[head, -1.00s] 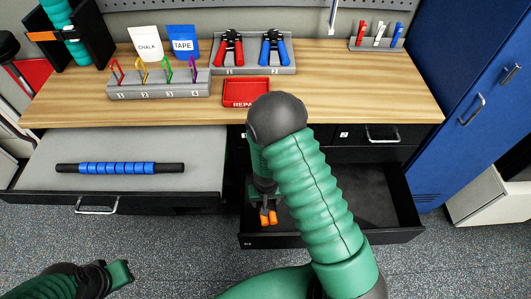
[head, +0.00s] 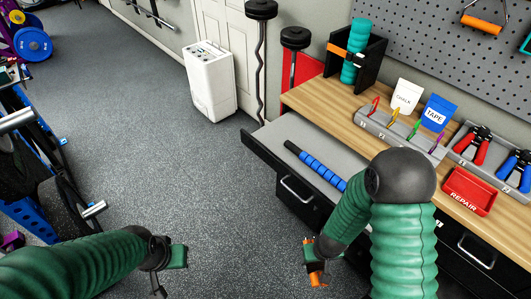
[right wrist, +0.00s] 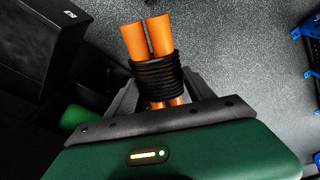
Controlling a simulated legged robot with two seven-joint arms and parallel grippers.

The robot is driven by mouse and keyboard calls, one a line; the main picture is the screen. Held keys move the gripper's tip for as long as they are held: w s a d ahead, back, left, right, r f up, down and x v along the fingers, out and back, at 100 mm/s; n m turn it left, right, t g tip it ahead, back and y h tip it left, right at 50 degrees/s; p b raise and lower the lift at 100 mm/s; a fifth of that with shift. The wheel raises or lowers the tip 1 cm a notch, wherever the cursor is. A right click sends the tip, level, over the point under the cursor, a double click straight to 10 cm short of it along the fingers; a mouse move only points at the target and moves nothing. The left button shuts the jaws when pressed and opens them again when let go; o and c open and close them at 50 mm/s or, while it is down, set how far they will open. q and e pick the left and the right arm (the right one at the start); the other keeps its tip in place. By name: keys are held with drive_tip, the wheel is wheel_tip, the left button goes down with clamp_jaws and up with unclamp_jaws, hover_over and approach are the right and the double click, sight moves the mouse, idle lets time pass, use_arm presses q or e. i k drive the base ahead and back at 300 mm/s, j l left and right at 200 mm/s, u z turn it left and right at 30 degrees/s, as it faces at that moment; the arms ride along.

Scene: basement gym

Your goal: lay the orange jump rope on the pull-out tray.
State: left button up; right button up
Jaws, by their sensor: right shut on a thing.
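The orange jump rope, a bundle of orange handles wound with black cord, is in my right gripper (head: 315,268). In the right wrist view the rope (right wrist: 157,75) sits between the jaws, with its handles pointing away. The pull-out tray (head: 290,129) is extended from under the workbench, grey-topped with a dark front. The right gripper is in front of the tray, outside its front edge; its exact height is unclear. My left gripper (head: 172,273) is open and empty over the floor at lower left. My right arm hides the tray's right end.
A blue massage roller (head: 318,172) with black ends lies on the tray. The wooden bench (head: 335,100) above holds a hook rack, plier stand and red repair tray (head: 469,192). A white cabinet (head: 208,80) stands behind. The floor at left is clear up to the bike.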

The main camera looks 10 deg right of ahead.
sight(275, 135)
drive_tip(key=i+j+u, duration=0.2)
drive_tip(key=u, duration=0.15)
drive_tip(key=i+j+u, duration=0.1)
drive_tip(key=i+u, duration=0.15)
drive_tip(key=u, duration=0.15)
drive_tip(key=i+u, duration=0.35)
drive_tip(key=i+j+z, duration=0.1)
drive_tip(key=i+z, duration=0.15)
drive_tip(key=i+j+z, duration=0.25)
drive_tip(key=i, duration=0.15)
drive_tip(key=i+j+z, duration=0.1)
drive_tip(key=i+z, duration=0.15)
drive_tip(key=z, duration=0.15)
drive_tip(key=i+j+z, duration=0.2)
drive_tip(key=z, duration=0.25)
drive_tip(key=i+j+z, duration=0.25)
drive_tip(key=z, duration=0.15)
